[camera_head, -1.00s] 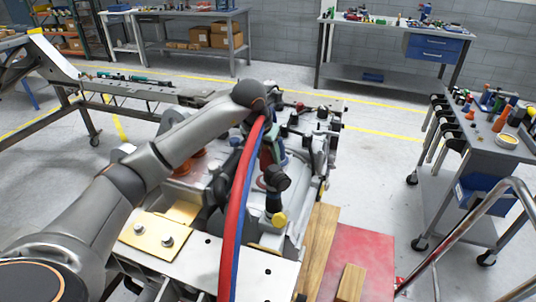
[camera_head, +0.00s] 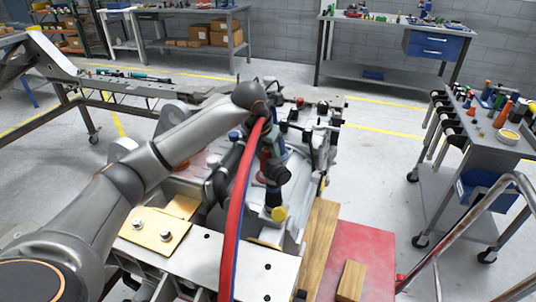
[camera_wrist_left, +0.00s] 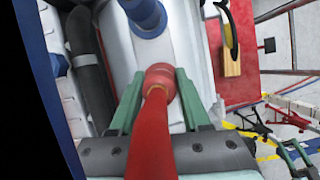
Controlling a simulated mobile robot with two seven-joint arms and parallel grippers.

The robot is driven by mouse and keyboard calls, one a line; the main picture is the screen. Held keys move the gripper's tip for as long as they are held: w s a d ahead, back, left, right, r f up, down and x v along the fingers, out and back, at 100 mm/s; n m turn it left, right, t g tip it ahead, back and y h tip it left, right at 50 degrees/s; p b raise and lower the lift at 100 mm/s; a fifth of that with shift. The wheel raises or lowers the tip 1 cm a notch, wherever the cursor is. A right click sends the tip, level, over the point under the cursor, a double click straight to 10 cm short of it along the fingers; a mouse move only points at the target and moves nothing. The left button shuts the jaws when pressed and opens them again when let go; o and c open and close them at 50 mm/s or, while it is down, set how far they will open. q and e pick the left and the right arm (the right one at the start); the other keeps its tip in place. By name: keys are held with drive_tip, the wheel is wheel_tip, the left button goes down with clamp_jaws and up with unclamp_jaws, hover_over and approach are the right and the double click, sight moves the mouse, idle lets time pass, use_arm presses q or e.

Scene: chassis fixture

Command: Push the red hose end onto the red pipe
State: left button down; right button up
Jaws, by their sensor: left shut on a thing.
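The red hose (camera_head: 238,210) hangs in a long curve in front of my left arm in the head view. In the left wrist view the red hose (camera_wrist_left: 152,130) runs up between the green fingers of my left gripper (camera_wrist_left: 158,88), which is shut on it near its end. Just past the fingertips is a wider red collar (camera_wrist_left: 160,76) against a pale housing. I cannot tell whether this is the hose end alone or the hose end meeting the red pipe. The red pipe is not clearly visible in the head view. My right gripper is not in view.
A blue pipe (camera_wrist_left: 146,14) and a black hose (camera_wrist_left: 88,70) lie close by in the left wrist view. A wooden beam (camera_head: 318,240) and a red plate (camera_head: 365,255) are right of the chassis.

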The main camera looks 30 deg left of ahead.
use_arm(q)
drive_tip(key=shift+f, duration=0.3)
drive_tip(key=shift+f+b, duration=0.55)
drive_tip(key=shift+f, duration=0.15)
drive_tip(key=shift+c, duration=1.4)
unclamp_jaws()
drive_tip(key=shift+r, duration=0.1)
wheel_tip(320, 180, up, 6)
drive_tip(key=p, duration=0.4)
drive_tip(key=shift+r+p, duration=0.1)
drive_tip(key=shift+p, duration=0.25)
